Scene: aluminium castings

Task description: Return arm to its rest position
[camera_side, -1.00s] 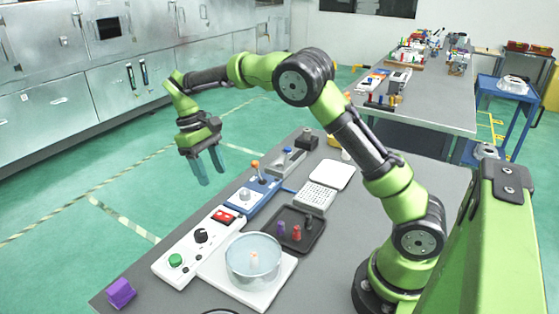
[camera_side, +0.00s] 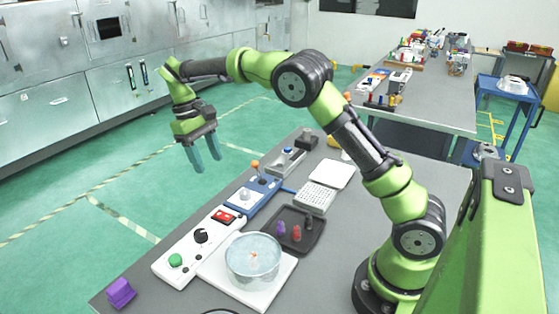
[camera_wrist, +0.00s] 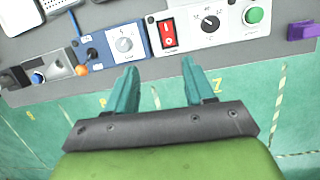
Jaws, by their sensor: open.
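My green arm reaches out from its base at the right of the table. My gripper (camera_side: 206,155) hangs in the air past the table's far left edge, over the green floor. Its two teal fingers are spread apart with nothing between them. In the wrist view my gripper (camera_wrist: 160,82) also shows open and empty, with the table edge and its control panels ahead of the fingertips.
The grey table (camera_side: 345,240) carries a white control box (camera_side: 190,248), a blue switch box (camera_side: 253,193), a glass bowl (camera_side: 253,258) on a white plate, a black tray (camera_side: 312,222) with small pegs, and a purple block (camera_side: 121,292). Open floor surrounds the gripper.

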